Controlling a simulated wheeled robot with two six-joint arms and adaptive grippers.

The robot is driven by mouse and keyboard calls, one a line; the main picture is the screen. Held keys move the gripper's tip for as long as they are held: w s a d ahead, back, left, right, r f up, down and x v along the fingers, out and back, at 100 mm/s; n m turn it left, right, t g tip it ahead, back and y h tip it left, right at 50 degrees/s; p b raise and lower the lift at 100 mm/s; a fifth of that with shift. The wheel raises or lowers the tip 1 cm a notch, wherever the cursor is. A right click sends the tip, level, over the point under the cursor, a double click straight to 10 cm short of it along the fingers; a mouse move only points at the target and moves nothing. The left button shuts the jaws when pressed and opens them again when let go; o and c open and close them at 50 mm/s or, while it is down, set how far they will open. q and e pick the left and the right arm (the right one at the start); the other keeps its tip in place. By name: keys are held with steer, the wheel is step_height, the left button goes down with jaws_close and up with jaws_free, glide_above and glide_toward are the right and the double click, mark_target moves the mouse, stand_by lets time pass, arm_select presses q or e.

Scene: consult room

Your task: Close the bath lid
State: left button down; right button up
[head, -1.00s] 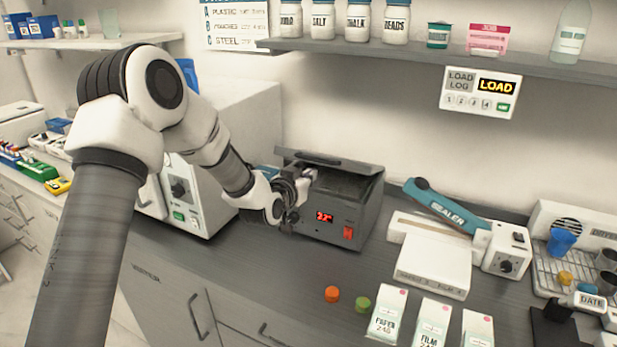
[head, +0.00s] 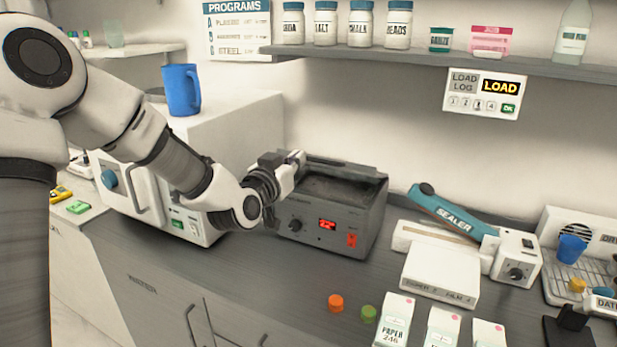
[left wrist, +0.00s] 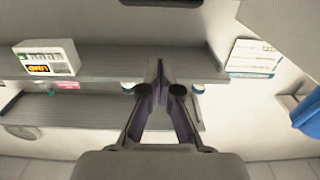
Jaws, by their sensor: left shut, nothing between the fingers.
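The bath is a dark grey box (head: 335,238) on the counter in the head view, with a red display, a knob and a red switch on its front. Its top shows a dark, sunken-looking surface (head: 340,190). A narrow grey strip, apparently the lid (head: 350,170), runs along its back edge; I cannot tell its exact angle. My left gripper (head: 297,160) is at the bath's upper left back corner, and contact is unclear. In the left wrist view its fingers (left wrist: 158,68) are shut and empty. My right gripper is out of view.
A white machine with a blue mug (head: 181,90) on top stands left of the bath. A teal sealer (head: 453,212) and a white box (head: 440,272) are at the right. Orange (head: 335,302) and green (head: 368,313) caps lie in front. A shelf (head: 450,62) with jars hangs above.

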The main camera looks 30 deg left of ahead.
arm_select(q)
steer(key=w+r+t+p, duration=0.1)
steer(key=w+p, duration=0.3)
steer(key=w, duration=0.7)
steer(key=f, duration=0.2)
steer(key=s+f, duration=0.1)
steer(key=f, duration=0.1)
steer(key=shift+s+a, duration=0.15)
steer(key=shift+a, duration=0.05)
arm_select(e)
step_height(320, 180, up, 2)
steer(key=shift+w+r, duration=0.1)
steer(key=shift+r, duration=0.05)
arm_select(q)
steer(key=shift+f, duration=0.1)
steer(key=s+f+t+b, duration=0.3)
steer(key=f+b, duration=0.7)
steer(key=b, duration=0.8)
steer(key=shift+s+d+f+t, duration=0.15)
steer(key=shift+f+t, duration=0.15)
steer(key=shift+t, duration=0.1)
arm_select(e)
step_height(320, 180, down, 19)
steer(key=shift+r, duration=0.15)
